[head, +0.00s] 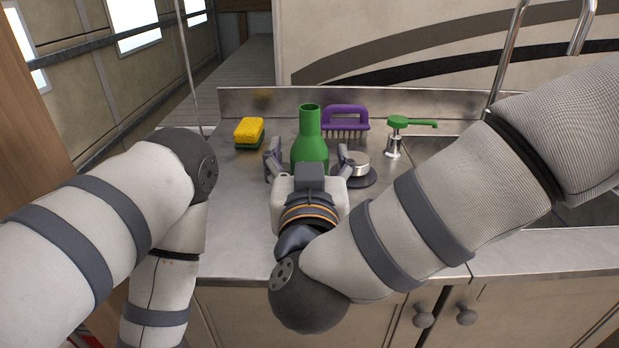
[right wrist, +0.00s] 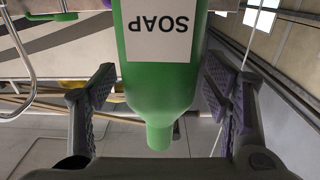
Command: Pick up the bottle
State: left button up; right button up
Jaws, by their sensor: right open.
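The green bottle (head: 309,140) stands upright on the metal counter in the head view, just beyond my right gripper (head: 309,158). In the right wrist view the bottle (right wrist: 160,82) looks upside down, with a white SOAP label. There my right gripper (right wrist: 158,100) is open, with one finger on each side of the bottle and a visible gap on both sides. The bottle's lower part is partly hidden behind the gripper in the head view. My left arm shows at the left, but its gripper is not in view.
A yellow and green sponge (head: 249,132) lies left of the bottle. A purple brush (head: 346,111) is behind it to the right. A round metal stopper (head: 358,174) sits close by the right finger. A green-topped pump dispenser (head: 394,145) stands farther right, near the sink.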

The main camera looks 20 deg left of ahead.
jog(key=c, duration=1.6)
